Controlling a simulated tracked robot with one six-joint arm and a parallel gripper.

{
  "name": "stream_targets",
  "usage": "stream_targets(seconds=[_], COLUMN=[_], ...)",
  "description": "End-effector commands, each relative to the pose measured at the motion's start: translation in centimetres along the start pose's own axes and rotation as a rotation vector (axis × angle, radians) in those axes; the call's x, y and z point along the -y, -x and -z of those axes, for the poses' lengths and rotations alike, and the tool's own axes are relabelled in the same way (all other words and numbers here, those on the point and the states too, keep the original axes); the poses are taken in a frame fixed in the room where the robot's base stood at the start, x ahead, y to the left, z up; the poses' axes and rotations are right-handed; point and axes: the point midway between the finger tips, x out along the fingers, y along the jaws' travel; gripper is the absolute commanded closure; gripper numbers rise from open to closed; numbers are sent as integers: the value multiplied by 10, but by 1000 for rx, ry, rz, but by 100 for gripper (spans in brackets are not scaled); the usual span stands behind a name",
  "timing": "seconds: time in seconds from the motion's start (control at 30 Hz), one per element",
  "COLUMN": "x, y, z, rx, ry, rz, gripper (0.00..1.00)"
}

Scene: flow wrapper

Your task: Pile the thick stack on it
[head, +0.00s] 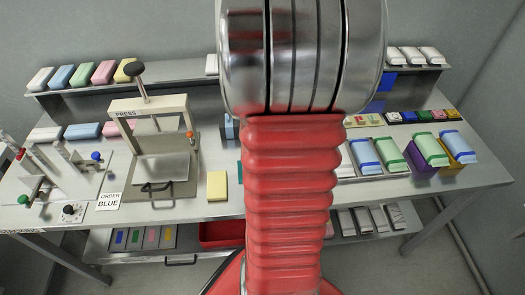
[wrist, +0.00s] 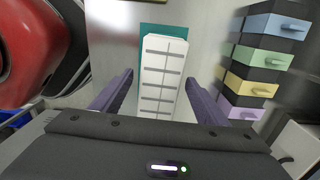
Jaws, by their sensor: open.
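In the wrist view a white stack (wrist: 163,80) with grey bars across its top stands over a flat teal piece (wrist: 155,29). The teal shows along the stack's far and left edges. My gripper (wrist: 159,77) is open, with one purple finger on each side of the stack and a gap visible on both sides. I cannot tell how high the fingertips are above the bench. In the head view my red arm hides the gripper and the stack; only a sliver of teal shows beside the arm.
A tower of coloured drawers (wrist: 265,68) stands close right of my gripper in the wrist view. In the head view a yellow block (head: 217,186) lies left of my arm, near the press (head: 152,140). Several coloured packs stand at the right of the bench.

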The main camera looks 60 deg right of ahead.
Motion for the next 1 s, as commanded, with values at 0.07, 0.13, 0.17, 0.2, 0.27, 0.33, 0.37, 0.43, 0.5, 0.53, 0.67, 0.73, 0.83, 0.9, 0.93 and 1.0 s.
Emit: stream_targets(seconds=[0.07, 0.13, 0.17, 0.2, 0.27, 0.33, 0.37, 0.43, 0.5, 0.53, 0.67, 0.73, 0.83, 0.9, 0.93, 1.0], x=[0, 0, 1, 1, 1, 1, 1, 1, 1, 1, 1, 1, 0, 1, 1, 0], y=[1, 4, 6, 9, 15, 24, 29, 41, 53, 58, 81, 93, 110, 120, 124, 130], z=[0, 0, 0, 0, 0, 0, 0, 0, 0, 0, 0, 0, 0, 0, 0, 0], rx=[0, 0, 0, 0, 0, 0, 0, 0, 0, 0, 0, 0, 0, 0, 0, 0], ry=[0, 0, 0, 0, 0, 0, 0, 0, 0, 0, 0, 0, 0, 0, 0, 0], rz=[1, 2, 2, 3, 3, 4, 4, 5, 4, 5, 5, 5, 3, 3, 3, 2], gripper=[32, 32, 32, 32, 32, 32, 32, 32, 32, 32, 32, 32, 32, 32, 32, 32])
